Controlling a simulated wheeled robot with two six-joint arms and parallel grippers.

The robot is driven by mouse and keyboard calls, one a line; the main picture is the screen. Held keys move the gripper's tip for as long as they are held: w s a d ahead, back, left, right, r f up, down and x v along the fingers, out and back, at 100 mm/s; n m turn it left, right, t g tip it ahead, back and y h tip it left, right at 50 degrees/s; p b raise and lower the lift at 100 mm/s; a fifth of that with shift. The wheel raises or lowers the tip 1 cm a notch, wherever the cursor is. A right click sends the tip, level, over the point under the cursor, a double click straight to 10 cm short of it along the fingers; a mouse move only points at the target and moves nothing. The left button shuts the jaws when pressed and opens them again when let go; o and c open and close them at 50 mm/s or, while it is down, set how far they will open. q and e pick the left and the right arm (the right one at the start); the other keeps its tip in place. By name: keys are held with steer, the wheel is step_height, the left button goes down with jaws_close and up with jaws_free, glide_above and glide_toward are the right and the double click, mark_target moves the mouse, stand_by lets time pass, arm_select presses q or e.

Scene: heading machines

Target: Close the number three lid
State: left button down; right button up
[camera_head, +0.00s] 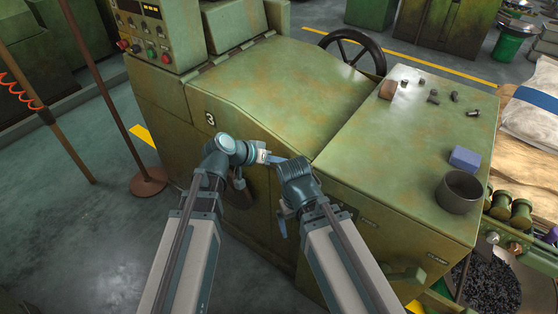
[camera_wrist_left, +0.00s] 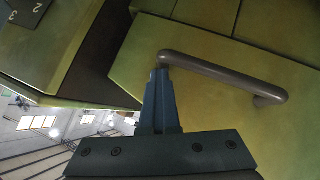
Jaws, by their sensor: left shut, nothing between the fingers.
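The green, worn lid (camera_head: 290,85) with a white number 3 (camera_head: 210,118) at its front left corner covers the machine's middle section. It slopes toward me and looks down or nearly down; I cannot tell whether it is fully shut. My left gripper (camera_head: 276,159) is in front of the machine below the lid's front edge, shut and empty. In the left wrist view its fingers (camera_wrist_left: 160,88) overlap the left end of a grey-brown bar handle (camera_wrist_left: 220,74) on a green panel; contact is unclear. My right gripper (camera_head: 282,226) points down before the front; its jaws are not clear.
A control box (camera_head: 150,32) stands left of the lid and a handwheel (camera_head: 352,52) behind it. The flat top at right carries small dark parts (camera_head: 433,97), a blue block (camera_head: 465,159) and a dark cup (camera_head: 460,191). A thin post (camera_head: 110,100) stands at left.

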arm_select(q)
steer(key=shift+s+f, duration=0.3)
steer(key=shift+f, duration=0.2)
arm_select(e)
steer(key=shift+f, duration=0.2)
arm_select(q)
steer(key=p+v, duration=0.8)
steer(key=v, duration=0.4)
steer(key=shift+w+r, duration=0.3)
steer(key=shift+r, duration=0.2)
arm_select(e)
step_height(320, 180, up, 8)
steer(key=shift+w, duration=0.2)
arm_select(q)
steer(key=shift+w, duration=0.1)
